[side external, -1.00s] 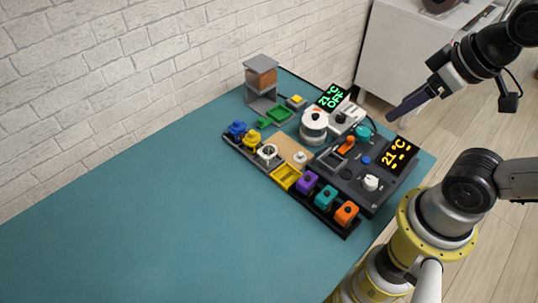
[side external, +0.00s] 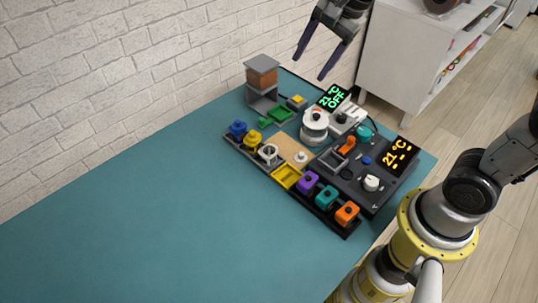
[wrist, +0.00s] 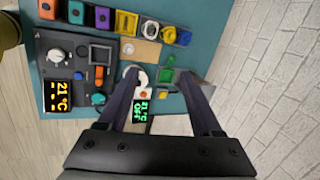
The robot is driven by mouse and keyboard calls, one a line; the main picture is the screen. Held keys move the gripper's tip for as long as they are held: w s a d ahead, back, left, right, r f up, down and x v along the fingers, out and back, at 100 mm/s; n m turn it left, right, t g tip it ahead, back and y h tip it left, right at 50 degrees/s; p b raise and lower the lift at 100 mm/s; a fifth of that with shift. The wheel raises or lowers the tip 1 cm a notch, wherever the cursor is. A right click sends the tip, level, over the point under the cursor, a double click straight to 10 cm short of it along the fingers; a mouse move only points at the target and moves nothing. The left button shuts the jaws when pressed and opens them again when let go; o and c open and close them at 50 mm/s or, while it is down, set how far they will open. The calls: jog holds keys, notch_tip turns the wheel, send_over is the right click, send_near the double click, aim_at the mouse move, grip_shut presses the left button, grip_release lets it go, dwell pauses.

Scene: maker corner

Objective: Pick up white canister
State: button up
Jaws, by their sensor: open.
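The white canister (side external: 268,153) sits in the dark rack on the teal table, between the yellow canister (side external: 252,140) and the empty-looking yellow square tray (side external: 285,176). It also shows near the top of the wrist view (wrist: 150,30), with a dark round top centre. My gripper (side external: 310,66) is open and empty, high above the back of the table in the side view. In the wrist view its two fingers (wrist: 160,74) are spread, below the canister in the picture and apart from it.
Blue (side external: 237,129), purple (side external: 307,182), teal (side external: 326,197) and orange (side external: 347,213) canisters share the rack. A white round device (side external: 314,126) and a dark control panel (side external: 363,182) stand behind. A grey stand (side external: 262,78) rises at the back left. The table's left is clear.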

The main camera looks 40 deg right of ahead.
jog(key=w+a+f+m+g, duration=0.2)
jog(key=w+f+m, duration=0.1)
jog(key=w+f, duration=0.5)
jog(key=g, duration=0.2)
send_over(269, 151)
jog(key=s, duration=0.1)
jog(key=f, duration=1.6)
jog(key=shift+s+a+f, duration=0.1)
jog(key=shift+s+a, duration=0.1)
jog(key=shift+a, duration=0.05)
jog(key=shift+a+f, duration=0.2)
jog(key=shift+f, duration=1.25)
jog(key=shift+a+f, duration=0.2)
jog(key=shift+f, duration=1.25)
grip_shut()
jog(key=shift+r, duration=0.1)
